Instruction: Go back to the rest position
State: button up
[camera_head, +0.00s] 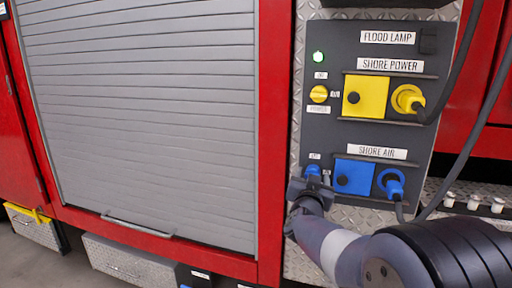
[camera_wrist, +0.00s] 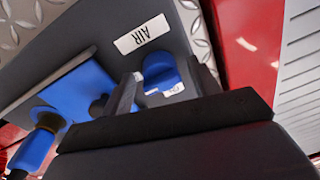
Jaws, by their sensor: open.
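My gripper (camera_head: 311,184) is at the lower left of the dark control panel (camera_head: 343,114) in the head view, just at the blue air knob (camera_head: 312,170). In the wrist view my gripper (camera_wrist: 163,88) has its two dark fingers apart, with the blue knob (camera_wrist: 159,70) showing between and beyond them. Whether a finger touches the knob I cannot tell. My forearm reaches up from the lower right of the head view.
A blue cover (camera_head: 354,176) and a blue plug (camera_head: 392,184) with a cable sit right of the knob. Above are a yellow knob (camera_head: 319,94), yellow cover (camera_head: 365,97), yellow plug (camera_head: 407,98) and a lit green lamp (camera_head: 318,57). A grey roller shutter (camera_head: 150,110) stands left.

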jog(key=n+p, duration=0.2)
jog(key=n, duration=0.1)
jog(key=shift+r+n, duration=0.25)
jog(key=shift+n, duration=0.05)
jog(key=n+p, duration=0.3)
jog(key=n, duration=0.1)
jog(key=shift+d+g+p, duration=0.1)
jog(key=shift+g+p, duration=0.2)
jog(key=shift+p, duration=0.1)
jog(key=n+p, duration=0.3)
jog(key=shift+y, duration=0.4)
jog(key=shift+s+a+f+n, duration=0.1)
jog(key=shift+s+a+n, duration=0.1)
jog(key=shift+s, duration=0.45)
jog(key=shift+s+a+f+n, duration=0.1)
jog(key=shift+s+n, duration=0.1)
jog(key=shift+s, duration=0.4)
